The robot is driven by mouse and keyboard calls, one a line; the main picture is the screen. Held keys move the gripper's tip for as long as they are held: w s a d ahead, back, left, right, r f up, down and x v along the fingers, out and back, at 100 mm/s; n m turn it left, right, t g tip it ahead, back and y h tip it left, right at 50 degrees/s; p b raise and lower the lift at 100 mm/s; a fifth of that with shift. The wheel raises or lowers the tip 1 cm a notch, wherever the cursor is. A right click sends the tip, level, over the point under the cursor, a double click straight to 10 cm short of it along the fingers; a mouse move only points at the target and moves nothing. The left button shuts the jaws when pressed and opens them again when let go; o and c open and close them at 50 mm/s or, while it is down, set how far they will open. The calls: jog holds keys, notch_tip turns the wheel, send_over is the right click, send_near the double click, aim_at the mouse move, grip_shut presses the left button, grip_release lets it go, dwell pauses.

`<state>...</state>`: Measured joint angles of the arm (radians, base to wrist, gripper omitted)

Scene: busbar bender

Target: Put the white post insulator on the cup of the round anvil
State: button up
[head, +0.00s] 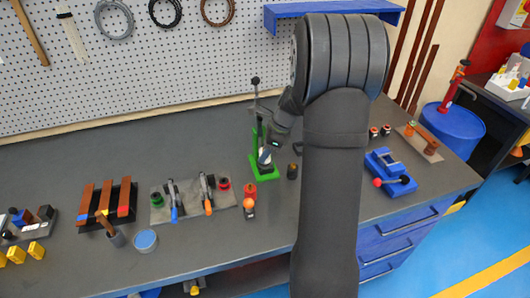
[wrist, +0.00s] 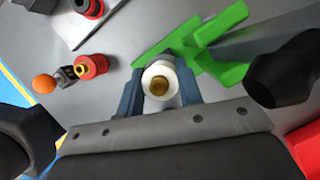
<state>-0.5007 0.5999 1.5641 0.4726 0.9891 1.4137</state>
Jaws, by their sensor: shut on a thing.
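The white post insulator (wrist: 160,85) has a round white body and a brass centre on its end. In the wrist view it sits between the two blue-grey fingers of my gripper (wrist: 160,92), which are shut on it. In the head view my gripper (head: 267,156) is by the green bender (head: 254,166), and a small white part of the insulator shows there. The green base (wrist: 205,45) lies just beyond the insulator in the wrist view. I cannot clearly make out the round anvil or its cup. I cannot tell whether the insulator touches anything below.
A red part (head: 249,190) and an orange ball (head: 249,203) stand in front of the bender. A dark cylinder (head: 292,171) stands to its right. A grey plate with clamps (head: 190,200) lies left, a blue device (head: 390,172) right. The back left bench is clear.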

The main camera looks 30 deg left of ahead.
jog(key=shift+f, duration=0.3)
jog(key=shift+f, duration=0.2)
jog(key=o, duration=0.7)
jog(key=shift+o, duration=0.2)
jog(key=shift+r, duration=0.1)
jog(key=v, duration=1.2)
jog(key=shift+r, duration=0.1)
